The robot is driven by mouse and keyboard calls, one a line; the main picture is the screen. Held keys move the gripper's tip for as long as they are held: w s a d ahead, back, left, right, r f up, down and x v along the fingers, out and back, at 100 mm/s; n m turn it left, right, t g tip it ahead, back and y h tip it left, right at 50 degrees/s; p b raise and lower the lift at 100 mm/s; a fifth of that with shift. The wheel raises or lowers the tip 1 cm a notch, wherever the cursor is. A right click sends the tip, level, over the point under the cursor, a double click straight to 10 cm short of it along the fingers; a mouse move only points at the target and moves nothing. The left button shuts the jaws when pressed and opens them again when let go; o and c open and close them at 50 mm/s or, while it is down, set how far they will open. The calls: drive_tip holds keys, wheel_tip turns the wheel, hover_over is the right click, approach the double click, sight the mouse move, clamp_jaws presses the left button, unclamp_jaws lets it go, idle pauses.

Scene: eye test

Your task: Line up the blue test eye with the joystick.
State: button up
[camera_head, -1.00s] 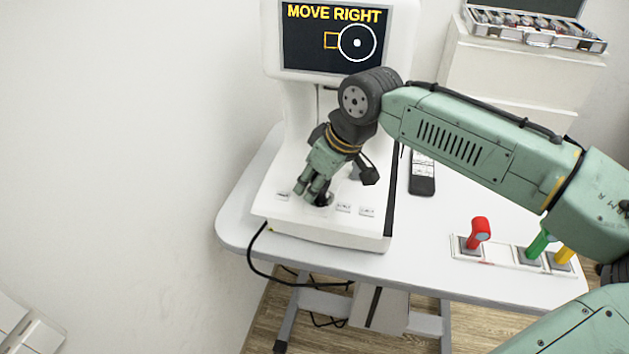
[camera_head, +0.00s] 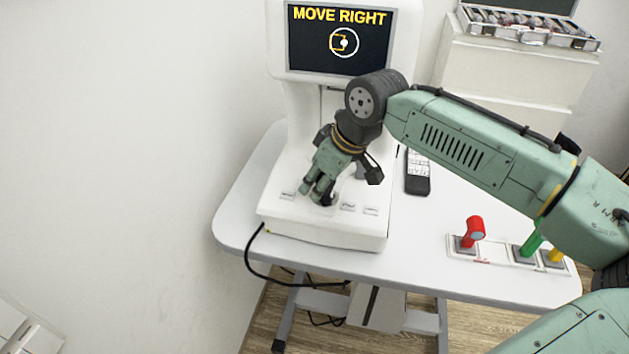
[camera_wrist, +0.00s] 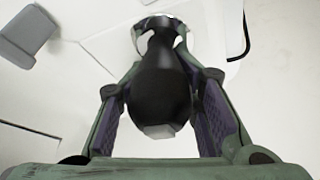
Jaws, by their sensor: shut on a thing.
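The joystick (camera_wrist: 160,90) is a black, bulbous stick with a pale end, seen between my gripper's fingers in the wrist view. My gripper (camera_head: 317,192) is shut on it at the front of the white eye-test machine (camera_head: 325,230). In the head view my fingers mostly hide the joystick. The machine's screen (camera_head: 310,50) reads MOVE RIGHT. I cannot make out a blue test eye in either view.
A holder (camera_head: 492,252) with a red-handled piece (camera_head: 474,229), a green one (camera_head: 529,243) and a yellow one (camera_head: 557,255) lies at the table's right. A dark remote-like device (camera_head: 417,184) lies beside the machine. A lens case (camera_head: 530,28) stands on a cabinet behind.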

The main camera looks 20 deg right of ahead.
drive_tip(key=shift+d+r, duration=0.25)
drive_tip(key=shift+d, duration=0.3)
drive_tip(key=o, duration=0.9)
drive_tip(key=shift+a, duration=0.1)
drive_tip(key=o, duration=0.4)
drive_tip(key=shift+s+f, duration=0.1)
drive_tip(key=shift+o, duration=0.2)
drive_tip(key=v, duration=1.2)
